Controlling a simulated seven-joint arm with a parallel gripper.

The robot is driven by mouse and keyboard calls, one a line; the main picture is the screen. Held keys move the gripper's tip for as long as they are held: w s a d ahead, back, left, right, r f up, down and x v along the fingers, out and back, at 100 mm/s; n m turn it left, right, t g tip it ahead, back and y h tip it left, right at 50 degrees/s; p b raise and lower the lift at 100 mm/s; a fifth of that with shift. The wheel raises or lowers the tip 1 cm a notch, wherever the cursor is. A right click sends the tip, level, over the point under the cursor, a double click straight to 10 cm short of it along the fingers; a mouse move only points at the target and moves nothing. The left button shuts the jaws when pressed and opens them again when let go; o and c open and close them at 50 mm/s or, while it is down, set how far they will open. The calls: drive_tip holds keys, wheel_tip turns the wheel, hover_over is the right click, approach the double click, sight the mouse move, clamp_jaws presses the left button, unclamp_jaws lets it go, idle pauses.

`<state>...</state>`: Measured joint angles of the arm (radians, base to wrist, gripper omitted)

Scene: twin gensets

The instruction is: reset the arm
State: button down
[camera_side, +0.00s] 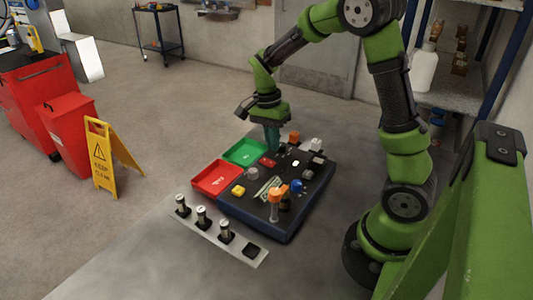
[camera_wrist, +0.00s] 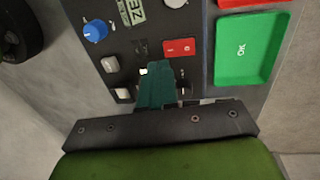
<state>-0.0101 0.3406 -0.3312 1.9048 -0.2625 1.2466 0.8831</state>
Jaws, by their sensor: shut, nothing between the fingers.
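My gripper (camera_side: 272,140) points down over the far part of a dark control panel (camera_side: 283,228). Its teal fingers are shut with nothing between them. In the wrist view the gripper (camera_wrist: 157,85) hangs over the panel, close to a red rocker switch (camera_wrist: 179,48). I cannot tell whether the fingertips touch the panel. The fingers hide part of the panel under them. The panel carries a blue knob (camera_side: 297,186), which also shows in the wrist view (camera_wrist: 96,31), an orange-topped handle (camera_side: 278,193) and a yellow button (camera_side: 239,190).
A green tray (camera_side: 256,145) and a red tray (camera_side: 202,185) adjoin the panel's left side. A light strip (camera_side: 215,237) with several upright cylinders lies in front. Shelving (camera_side: 450,100) stands behind at right. A yellow floor sign (camera_side: 104,158) and red cabinets (camera_side: 68,135) stand at left.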

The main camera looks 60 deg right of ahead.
wheel_tip(320, 180, up, 9)
drive_tip(key=s, duration=0.1)
drive_tip(key=s+a+r+n+t+y, duration=0.1)
drive_tip(key=s+a+r+n+t, duration=0.1)
drive_tip(key=s+a+n+t, duration=0.2)
drive_tip(key=s+a+r+n+t+y, duration=0.1)
drive_tip(key=s+a+r+n+t, duration=0.2)
drive_tip(key=a+n, duration=0.6)
drive_tip(key=s+n+t, duration=0.1)
drive_tip(key=s+t, duration=0.1)
drive_tip(key=shift+s+a, duration=0.25)
drive_tip(key=shift+s, duration=0.15)
